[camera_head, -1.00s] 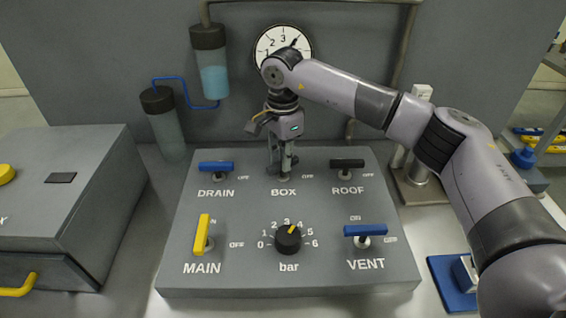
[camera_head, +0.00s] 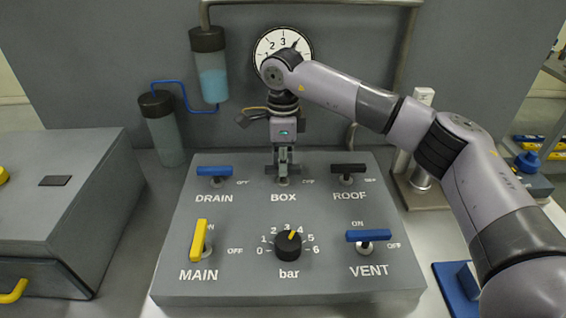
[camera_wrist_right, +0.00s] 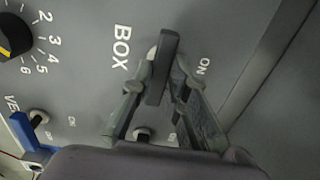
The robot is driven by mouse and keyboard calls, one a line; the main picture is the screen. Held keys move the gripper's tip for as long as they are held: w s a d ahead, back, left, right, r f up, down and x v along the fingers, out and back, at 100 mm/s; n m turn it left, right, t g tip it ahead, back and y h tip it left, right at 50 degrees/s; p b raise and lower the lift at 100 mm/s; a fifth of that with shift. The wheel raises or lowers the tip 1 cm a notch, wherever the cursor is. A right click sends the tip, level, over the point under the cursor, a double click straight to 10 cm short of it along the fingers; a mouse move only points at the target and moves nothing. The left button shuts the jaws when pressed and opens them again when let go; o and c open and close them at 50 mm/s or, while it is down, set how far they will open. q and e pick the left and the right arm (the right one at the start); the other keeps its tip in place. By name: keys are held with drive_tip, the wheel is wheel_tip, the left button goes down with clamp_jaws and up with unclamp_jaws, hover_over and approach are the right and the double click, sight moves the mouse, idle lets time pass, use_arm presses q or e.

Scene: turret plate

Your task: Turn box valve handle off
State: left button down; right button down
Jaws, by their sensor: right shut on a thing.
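The box valve handle (camera_wrist_right: 165,68) is a dark bar on the panel above the word BOX. My right gripper (camera_head: 283,167) comes down on it from above. In the right wrist view, its two fingers (camera_wrist_right: 160,85) stand on either side of the bar and are shut on it. The bar lies along the panel's left-right direction, in line with the OFF side, and the ON label (camera_wrist_right: 203,67) shows beside it. In the head view the fingers hide part of the handle. My left gripper is not in view.
The panel (camera_head: 225,280) also carries a blue drain handle (camera_head: 214,171), a black roof handle (camera_head: 348,168), a yellow main handle (camera_head: 199,240), a blue vent handle (camera_head: 368,235) and a bar knob (camera_head: 288,245). A gauge (camera_head: 268,45) and pipes stand behind.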

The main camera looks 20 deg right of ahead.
drive_tip(key=shift+w, duration=0.1)
drive_tip(key=c, duration=1.6)
unclamp_jaws()
drive_tip(key=shift+o, duration=0.2)
wheel_tip(320, 180, up, 12)
